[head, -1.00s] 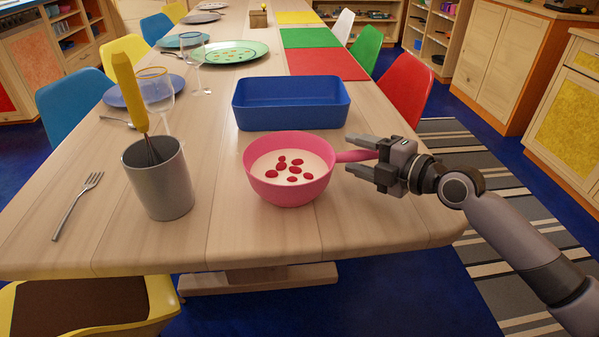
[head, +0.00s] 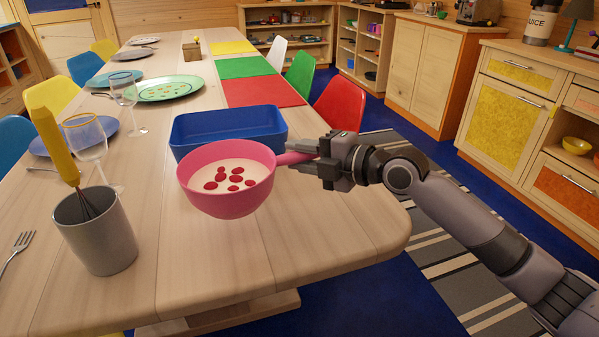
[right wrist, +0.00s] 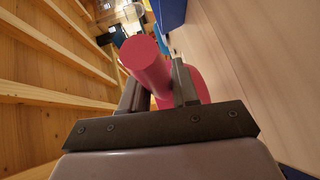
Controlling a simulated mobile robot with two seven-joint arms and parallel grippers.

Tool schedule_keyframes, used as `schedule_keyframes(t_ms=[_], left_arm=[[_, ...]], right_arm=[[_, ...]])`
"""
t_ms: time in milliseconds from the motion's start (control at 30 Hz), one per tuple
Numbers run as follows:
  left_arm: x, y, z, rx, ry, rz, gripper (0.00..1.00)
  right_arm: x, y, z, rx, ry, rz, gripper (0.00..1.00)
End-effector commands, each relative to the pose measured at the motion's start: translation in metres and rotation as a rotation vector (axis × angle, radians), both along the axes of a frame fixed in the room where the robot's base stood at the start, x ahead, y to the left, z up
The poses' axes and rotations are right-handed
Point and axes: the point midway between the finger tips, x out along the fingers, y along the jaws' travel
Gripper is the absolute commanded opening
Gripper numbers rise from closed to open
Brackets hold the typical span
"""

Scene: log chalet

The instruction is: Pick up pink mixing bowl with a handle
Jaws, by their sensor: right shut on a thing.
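The pink mixing bowl (head: 228,200) holds a pale liquid with several red pieces. It appears raised a little above the table and is roughly level. Its handle (head: 296,157) points right, into my right gripper (head: 322,163). My right gripper is shut on the handle. In the right wrist view the handle (right wrist: 146,65) sits between the two fingers, and the bowl itself is mostly hidden behind them. My left gripper does not show in either view.
A blue rectangular tray (head: 228,122) stands right behind the bowl. A grey cup (head: 95,235) with a yellow-handled whisk (head: 55,145) and wine glasses are at left. A red chair (head: 341,104) is behind my right arm. The table's front right is clear.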

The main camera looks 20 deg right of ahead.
Motion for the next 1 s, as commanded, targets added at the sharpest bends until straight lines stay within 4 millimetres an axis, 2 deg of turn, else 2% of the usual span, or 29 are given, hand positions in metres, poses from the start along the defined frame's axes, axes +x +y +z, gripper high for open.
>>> schedule_keyframes(t_ms=[33,200,433,633,1000], left_arm=[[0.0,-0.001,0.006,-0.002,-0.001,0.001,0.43],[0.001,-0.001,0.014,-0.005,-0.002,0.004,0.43],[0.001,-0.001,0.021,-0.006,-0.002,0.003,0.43],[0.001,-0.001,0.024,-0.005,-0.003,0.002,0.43],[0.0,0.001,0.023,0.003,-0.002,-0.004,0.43]], right_arm=[[0.0,0.0,0.023,0.004,-0.013,0.001,0.0],[0.0,0.0,0.073,0.005,-0.012,0.001,0.0],[0.0,0.0,0.121,0.006,-0.008,0.0,0.0],[0.0,0.0,0.139,0.005,-0.005,0.0,0.0],[0.0,0.0,0.142,0.006,-0.003,0.001,0.0]])
